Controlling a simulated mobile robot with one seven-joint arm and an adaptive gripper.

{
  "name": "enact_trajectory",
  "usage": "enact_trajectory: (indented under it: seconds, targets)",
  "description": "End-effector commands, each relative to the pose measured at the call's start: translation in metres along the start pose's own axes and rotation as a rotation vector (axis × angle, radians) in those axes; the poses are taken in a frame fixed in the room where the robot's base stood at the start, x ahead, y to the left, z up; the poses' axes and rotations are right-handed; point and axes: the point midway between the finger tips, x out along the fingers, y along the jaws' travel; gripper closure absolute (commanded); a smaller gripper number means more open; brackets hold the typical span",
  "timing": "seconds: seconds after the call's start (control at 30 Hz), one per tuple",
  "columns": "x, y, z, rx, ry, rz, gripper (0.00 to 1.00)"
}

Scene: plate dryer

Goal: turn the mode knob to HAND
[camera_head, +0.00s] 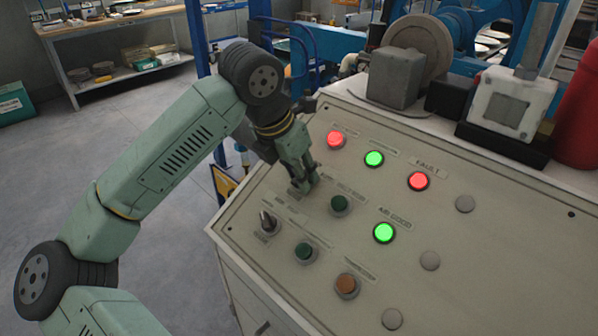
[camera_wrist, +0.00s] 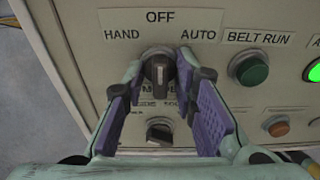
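The mode knob (camera_wrist: 159,70) is a dark selector knob on the beige panel, with OFF above it, HAND at upper left and AUTO at upper right. Its handle is about upright, with its pale mark toward OFF. The MODE label below is partly hidden by my fingers. My gripper (camera_wrist: 160,80) is open, its purple-padded fingers to the left and right of the knob. Gaps show beside the handle; I cannot tell whether a fingertip touches the knob's base. In the head view my gripper (camera_head: 303,182) is down at the panel and largely hides the knob.
A second selector knob (camera_wrist: 160,130) sits just below; it also shows in the head view (camera_head: 268,222). The green BELT RUN button (camera_wrist: 249,68) is close on the right. Several lit lamps, including the red FAULT lamp (camera_head: 418,181), and other buttons fill the panel (camera_head: 480,265).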

Motion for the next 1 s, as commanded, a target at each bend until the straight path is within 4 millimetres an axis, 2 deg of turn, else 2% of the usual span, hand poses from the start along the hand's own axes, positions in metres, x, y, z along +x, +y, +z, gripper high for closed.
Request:
enact_trajectory:
  seconds: [0.27,0.67,1.0]
  targets:
    - [-0.0003,-0.0002,0.0,0.001,0.0,0.0,1.0]
    - [0.0021,0.0001,-0.0012,-0.07,0.001,-0.009,1.0]
    - [0.0038,0.0015,-0.0019,-0.324,0.0,-0.042,1.0]
